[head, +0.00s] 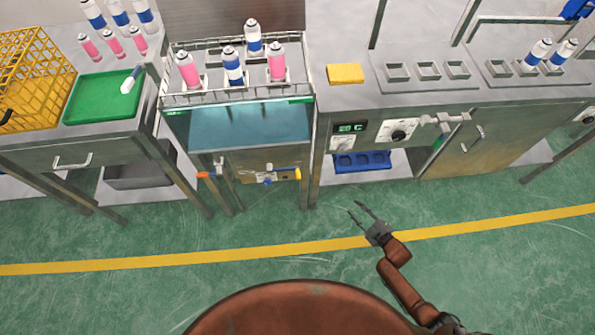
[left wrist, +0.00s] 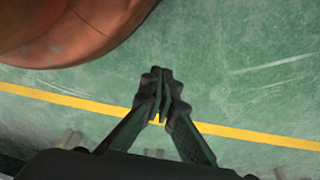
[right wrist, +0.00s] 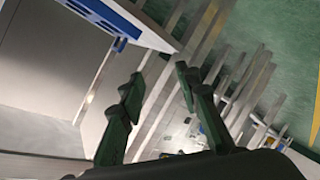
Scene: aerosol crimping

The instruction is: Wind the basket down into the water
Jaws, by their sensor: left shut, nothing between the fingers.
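The wire basket (head: 215,97) is in the head view, holding several pink and blue-and-white aerosol cans (head: 233,67). It sits at the top of the bath, above the blue water (head: 250,125). My left gripper (left wrist: 159,95) is shut and empty over the floor, outside the head view.
A green tray (head: 105,97) and yellow crate (head: 35,75) stand on the left bench. The right bench carries a yellow block (head: 345,73), small square holders (head: 428,70) and a dial (head: 398,131). A blue tray (head: 362,162) lies below. The floor in front is clear.

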